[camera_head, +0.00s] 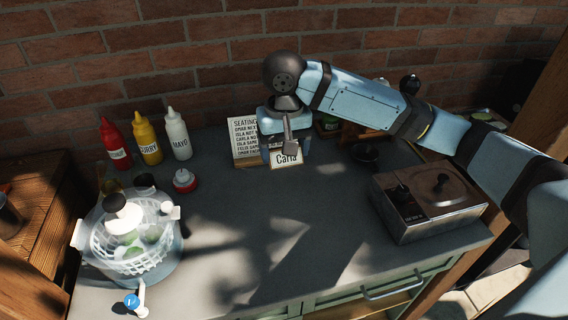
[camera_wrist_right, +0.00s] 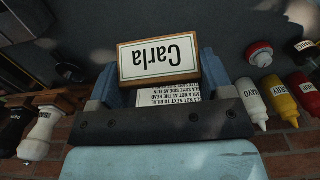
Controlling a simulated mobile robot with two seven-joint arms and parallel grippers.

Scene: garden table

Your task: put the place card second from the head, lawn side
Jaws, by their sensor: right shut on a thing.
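The place card (camera_head: 287,158), reading "Carla", is a white card with a dark border in a small wooden block. My right gripper (camera_head: 285,150) is shut on it near the back of the counter, in front of the seating sign. In the right wrist view the card (camera_wrist_right: 159,60) appears upside down between the two fingers of my right gripper (camera_wrist_right: 150,85). The seating sign (camera_head: 244,135) is a white sheet of printed lines, partly hidden by the gripper. In the right wrist view part of the sign (camera_wrist_right: 170,97) shows behind the card. My left gripper is not in view.
Red, yellow (camera_head: 147,138) and white bottles stand along the wall at left. A red-and-white jar (camera_head: 185,181) is in front of them. A salad spinner (camera_head: 128,240) stands front left. A metal box appliance (camera_head: 430,200) stands at right. The counter's middle (camera_head: 270,230) is clear.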

